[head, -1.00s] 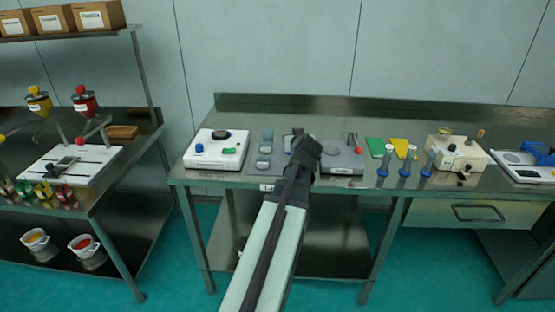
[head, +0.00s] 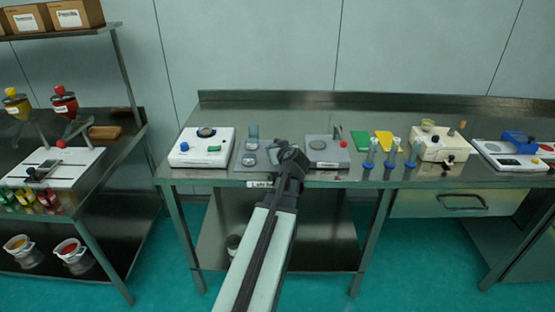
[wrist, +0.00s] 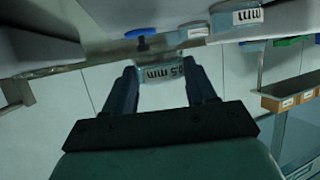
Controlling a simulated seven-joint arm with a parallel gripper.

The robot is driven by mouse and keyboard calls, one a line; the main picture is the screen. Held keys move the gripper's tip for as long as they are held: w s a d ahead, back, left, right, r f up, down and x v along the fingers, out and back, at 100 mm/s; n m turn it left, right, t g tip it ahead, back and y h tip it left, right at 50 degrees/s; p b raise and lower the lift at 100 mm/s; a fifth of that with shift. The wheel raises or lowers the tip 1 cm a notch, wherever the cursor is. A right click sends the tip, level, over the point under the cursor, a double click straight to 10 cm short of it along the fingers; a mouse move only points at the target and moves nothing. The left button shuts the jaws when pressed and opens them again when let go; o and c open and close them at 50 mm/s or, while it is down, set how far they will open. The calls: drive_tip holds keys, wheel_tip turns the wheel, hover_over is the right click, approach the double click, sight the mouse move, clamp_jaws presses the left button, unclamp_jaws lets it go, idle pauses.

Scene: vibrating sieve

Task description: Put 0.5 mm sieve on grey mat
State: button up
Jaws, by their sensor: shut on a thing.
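My gripper (wrist: 163,73) is shut on the 0.5 mm sieve (wrist: 166,70), a small clear, shallow piece whose label reads upside down between the two fingers in the wrist view. In the head view my gripper (head: 290,156) is over the front part of the steel bench, and it hides the held sieve. The grey mat (head: 238,166) lies on the bench just left of my gripper, partly covered by it.
A white device (head: 190,148) with blue and green knobs stands left of the mat. A grey device (head: 327,155) with a red-topped lever stands close to the right. Farther right are green and yellow pieces (head: 360,140) and blue-footed stands (head: 370,158). The bench's back strip is clear.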

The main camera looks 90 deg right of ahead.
sight(278, 166)
drive_tip(key=shift+f, duration=1.9)
drive_tip(key=shift+f, duration=0.1)
drive_tip(key=o, duration=1)
drive_tip(key=shift+o, duration=0.2)
drive_tip(key=shift+s+a+r, duration=0.1)
drive_tip(key=shift+a+r, duration=0.15)
drive_tip(key=shift+v, duration=3.45)
